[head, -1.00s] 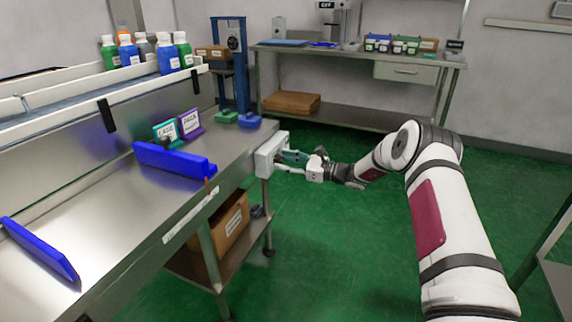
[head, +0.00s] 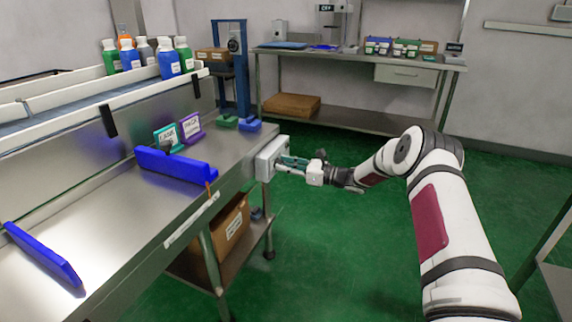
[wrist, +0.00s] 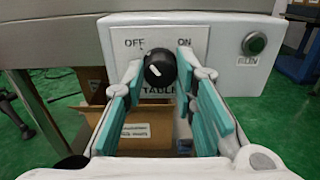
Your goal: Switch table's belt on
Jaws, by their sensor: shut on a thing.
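The control box (head: 266,158) is fixed at the right end of the steel table. In the wrist view its white face (wrist: 225,75) carries a black rotary knob (wrist: 159,68) above a partly hidden "TABLE" label, with "OFF" to the upper left and "ON" to the upper right. The knob's white mark is slanted, on its left side toward "OFF". My gripper (wrist: 159,84) is shut on the knob, one teal-padded finger on each side. In the head view my gripper (head: 283,160) reaches the box from the right. A dark green "RUN" lamp (wrist: 254,43) sits on the box's right.
The steel table (head: 130,225) bears blue guide bars (head: 175,166) and two small signs. Bottles (head: 168,62) stand on the raised conveyor behind. A cardboard box (head: 232,228) lies on the shelf below. Green floor is open under my arm.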

